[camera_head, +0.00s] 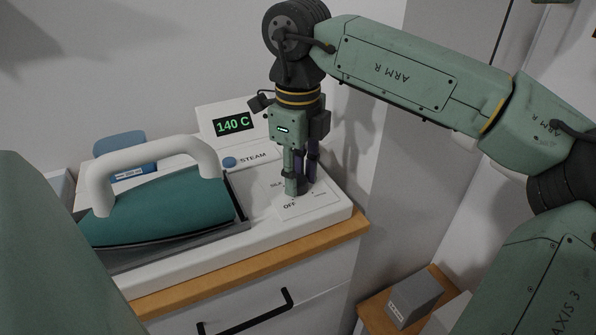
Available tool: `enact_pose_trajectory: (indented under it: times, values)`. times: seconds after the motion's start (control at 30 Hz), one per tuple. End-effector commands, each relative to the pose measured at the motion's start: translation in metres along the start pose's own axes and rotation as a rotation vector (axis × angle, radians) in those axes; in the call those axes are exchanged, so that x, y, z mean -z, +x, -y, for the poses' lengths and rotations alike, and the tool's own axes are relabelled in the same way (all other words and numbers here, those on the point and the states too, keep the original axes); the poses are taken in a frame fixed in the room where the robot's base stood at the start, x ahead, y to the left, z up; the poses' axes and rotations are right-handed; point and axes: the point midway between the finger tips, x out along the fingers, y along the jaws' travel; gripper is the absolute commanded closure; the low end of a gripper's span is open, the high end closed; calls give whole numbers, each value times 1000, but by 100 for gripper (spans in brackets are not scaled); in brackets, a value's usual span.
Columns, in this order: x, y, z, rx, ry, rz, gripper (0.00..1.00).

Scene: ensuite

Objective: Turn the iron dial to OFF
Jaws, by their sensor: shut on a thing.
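The iron station (334,212) is a white base on a cabinet top, with a teal iron (165,208) with a white handle resting in its grey tray at the left. A display (232,124) on it reads 140 C in green. My gripper (300,188) points straight down at the right part of the station, over the printed dial panel, and is shut on the dial there. The dial itself is hidden by the fingers, so its pointer cannot be read. The label OFF (289,205) shows just in front of the fingers, with partly hidden lettering behind them.
A blue object (119,143) stands behind the iron. The cabinet has a wooden edge (250,262) and a black drawer handle (245,316). A grey box (414,297) sits on a low wooden surface at lower right.

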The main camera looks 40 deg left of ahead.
Motion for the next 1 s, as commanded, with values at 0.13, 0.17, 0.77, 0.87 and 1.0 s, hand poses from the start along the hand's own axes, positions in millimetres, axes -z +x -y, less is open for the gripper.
enact_pose_trajectory:
  times: [0.13,0.17,0.77,0.87,1.0]
  values:
    - [0,0,0,-1,-139,1,99]
    - [0,-1,0,-1,-167,1,99]
    - [0,0,0,0,-715,1,99]
    - [0,-1,0,1,-788,1,99]
    - [0,-1,0,1,-869,1,99]
